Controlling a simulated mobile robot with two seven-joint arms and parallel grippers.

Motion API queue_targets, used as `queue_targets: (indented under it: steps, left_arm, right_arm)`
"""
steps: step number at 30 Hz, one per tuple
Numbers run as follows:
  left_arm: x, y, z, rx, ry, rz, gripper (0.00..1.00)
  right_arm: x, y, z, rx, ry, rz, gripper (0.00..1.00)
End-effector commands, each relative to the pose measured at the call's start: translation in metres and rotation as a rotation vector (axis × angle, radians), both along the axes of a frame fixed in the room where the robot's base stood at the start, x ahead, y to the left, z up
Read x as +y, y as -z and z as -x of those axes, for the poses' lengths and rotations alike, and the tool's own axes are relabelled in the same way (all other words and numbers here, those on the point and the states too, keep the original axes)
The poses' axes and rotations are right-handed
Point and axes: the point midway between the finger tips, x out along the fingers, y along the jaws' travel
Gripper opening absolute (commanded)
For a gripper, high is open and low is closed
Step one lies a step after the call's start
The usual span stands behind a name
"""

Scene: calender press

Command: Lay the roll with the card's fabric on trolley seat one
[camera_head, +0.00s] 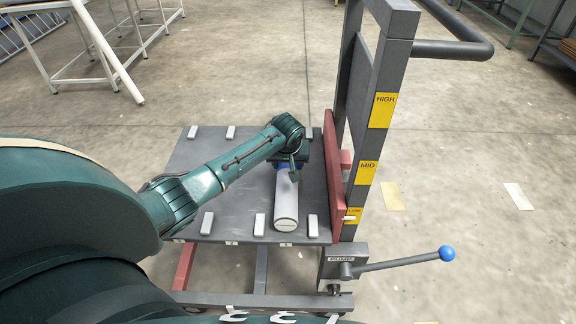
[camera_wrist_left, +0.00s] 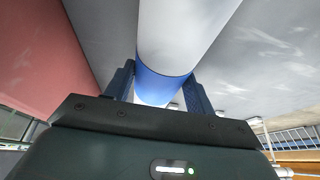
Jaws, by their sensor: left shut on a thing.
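A white roll (camera_head: 286,205) with a blue band (camera_wrist_left: 160,85) lies lengthwise over the grey trolley deck (camera_head: 185,165). In the head view it is right of centre on the deck, between two of the small white blocks (camera_head: 259,223) at the near edge. My left gripper (camera_head: 288,168) is over its far part; in the left wrist view the fingers (camera_wrist_left: 160,82) sit on either side of the blue band, shut on the roll. I cannot tell whether the roll touches the deck. The small deck-edge labels (camera_head: 232,243) are too small to read. My right gripper is not in view.
The trolley's upright frame (camera_head: 381,85) with HIGH, MID and LOW plates and a red board (camera_head: 333,165) stands right of the roll. A pump lever (camera_head: 400,262) with a blue knob sticks out to the right. Open floor surrounds the trolley.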

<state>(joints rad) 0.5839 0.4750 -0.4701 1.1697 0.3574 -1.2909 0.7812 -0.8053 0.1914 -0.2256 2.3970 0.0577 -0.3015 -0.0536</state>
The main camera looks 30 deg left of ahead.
Motion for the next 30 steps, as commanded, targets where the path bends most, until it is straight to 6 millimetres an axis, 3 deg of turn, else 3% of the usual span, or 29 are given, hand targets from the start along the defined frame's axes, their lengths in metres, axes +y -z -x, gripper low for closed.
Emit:
queue_targets:
  steps: [10, 11, 18, 26, 30]
  left_arm:
    - [0.000, 0.002, -0.001, -0.005, 0.000, 0.001, 0.19]
    - [0.000, 0.004, -0.001, -0.003, 0.001, 0.001, 0.56]
    - [0.000, 0.003, 0.000, -0.003, 0.001, 0.001, 0.75]
    - [0.000, 0.002, 0.000, -0.002, 0.000, 0.000, 0.76]
    - [-0.003, -0.012, 0.002, -0.004, 0.002, 0.002, 0.76]
  right_arm:
    - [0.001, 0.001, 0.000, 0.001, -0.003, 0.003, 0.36]
    - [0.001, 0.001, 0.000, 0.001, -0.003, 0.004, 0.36]
    - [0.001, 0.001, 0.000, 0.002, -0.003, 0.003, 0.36]
    - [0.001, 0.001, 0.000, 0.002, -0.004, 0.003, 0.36]
    - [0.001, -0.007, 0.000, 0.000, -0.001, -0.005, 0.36]
